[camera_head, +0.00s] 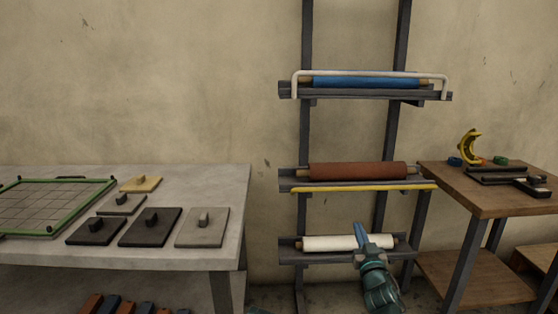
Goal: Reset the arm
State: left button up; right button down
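My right gripper (360,234) is low in the head view, right of centre, at the end of my teal arm. Its fingertips overlap the right part of the white roll (328,243) on the rack's lowest shelf. I cannot tell whether it touches the roll, and I cannot tell whether its fingers are open or shut. My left gripper is not in view. A red-brown roll (358,170) lies on the middle shelf and a blue roll (365,83) on the top shelf.
The dark rack (306,135) stands against the wall. On the left, a grey table (215,180) holds a green-framed grid board (96,190) and several flat handled plates. On the right, a wooden table (490,203) holds a yellow curved tool (467,147) and dark tools.

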jog(key=s+a+r+n+g+p, duration=0.1)
jog(key=s+a+r+g+p, duration=0.1)
jog(key=s+a+g+p, duration=0.3)
jog(key=s+a+r+n+g+h+p, duration=0.1)
jog(key=s+a+r+g+p, duration=0.2)
jog(key=s+p, duration=1)
jog(key=s+a+r+n+g+p, duration=0.1)
jog(key=s+a+r+g+p, duration=0.2)
jog(key=s+a+g+p, duration=0.6)
jog(key=s+g+p, duration=0.1)
jog(key=g+p, duration=0.2)
jog(key=p, duration=0.3)
jog(key=shift+n+h, duration=0.3)
jog(key=shift+w, duration=0.1)
